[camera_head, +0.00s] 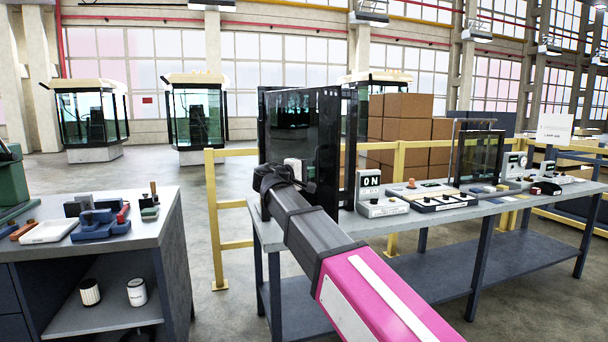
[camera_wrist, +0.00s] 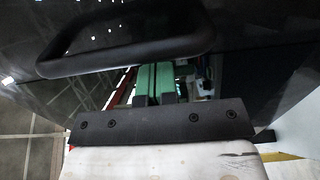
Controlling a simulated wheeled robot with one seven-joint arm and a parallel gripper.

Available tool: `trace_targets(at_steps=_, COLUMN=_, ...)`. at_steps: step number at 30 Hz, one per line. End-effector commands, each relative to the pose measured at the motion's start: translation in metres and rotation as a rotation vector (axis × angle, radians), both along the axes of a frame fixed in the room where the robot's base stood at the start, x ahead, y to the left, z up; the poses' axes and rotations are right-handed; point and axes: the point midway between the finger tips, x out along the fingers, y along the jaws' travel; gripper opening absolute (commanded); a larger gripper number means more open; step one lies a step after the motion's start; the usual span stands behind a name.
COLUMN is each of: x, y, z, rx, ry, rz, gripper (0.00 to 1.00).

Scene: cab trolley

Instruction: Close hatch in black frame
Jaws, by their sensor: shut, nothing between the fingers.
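The black frame (camera_head: 349,150) stands upright on the left part of the long grey table, with a dark glossy hatch panel (camera_head: 324,130) in front of my arm. The hatch seems to stand at an angle to the frame, but its exact opening is hard to tell. In the wrist view the dark panel fills the background, with a black bar handle (camera_wrist: 130,45) across the top. My gripper (camera_wrist: 155,82) is shut and empty, its green-padded fingers together just below the handle. I cannot tell whether they touch the panel. In the head view my arm hides part of the panel's lower area.
The long table (camera_head: 440,222) also carries an ON sign box (camera_head: 371,190), a button panel (camera_head: 440,201) and a second glazed frame (camera_head: 480,155). A grey workbench (camera_head: 165,215) with tools stands left.

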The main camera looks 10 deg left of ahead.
Motion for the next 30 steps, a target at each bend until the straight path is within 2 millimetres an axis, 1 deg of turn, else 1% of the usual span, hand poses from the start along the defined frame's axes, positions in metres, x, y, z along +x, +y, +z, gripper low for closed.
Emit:
trace_targets(at_steps=14, x=0.003, y=-0.003, z=0.000, rx=0.000, ry=0.000, rz=0.004, gripper=0.00)
trace_targets(at_steps=19, x=0.011, y=-0.011, z=0.000, rx=0.000, ry=0.000, rz=0.033, gripper=0.00)
trace_targets(at_steps=23, x=0.025, y=-0.024, z=0.000, rx=0.000, ry=0.000, rz=0.085, gripper=0.00)
trace_targets(at_steps=26, x=0.042, y=-0.036, z=0.000, rx=-0.001, ry=-0.001, rz=0.143, gripper=0.00)
trace_targets(at_steps=30, x=0.074, y=-0.055, z=0.000, rx=0.001, ry=-0.001, rz=0.246, gripper=0.00)
